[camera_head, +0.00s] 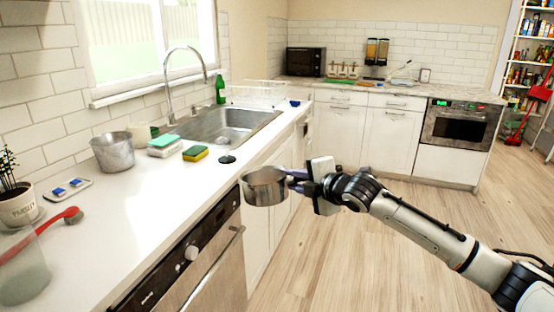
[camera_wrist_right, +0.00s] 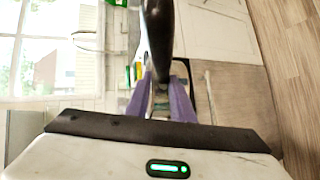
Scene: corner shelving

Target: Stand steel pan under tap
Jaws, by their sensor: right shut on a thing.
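The steel pan (camera_head: 264,190) is a small round metal pan, held level in front of the counter edge, outside the sink. My right gripper (camera_head: 294,180) is shut on its handle, with the arm coming in from the right. In the right wrist view, the purple fingers of my right gripper (camera_wrist_right: 161,98) close around the dark handle of the pan (camera_wrist_right: 157,35). The tap (camera_head: 168,75) is a tall curved metal spout at the back of the sink (camera_head: 262,121). The pan is nearer to me than the sink and apart from it. My left gripper is not in view.
Sponges (camera_head: 195,153), a metal pot (camera_head: 113,152) and a dark round item (camera_head: 227,159) sit on the counter (camera_head: 150,215) near the sink. The floor to the right is clear.

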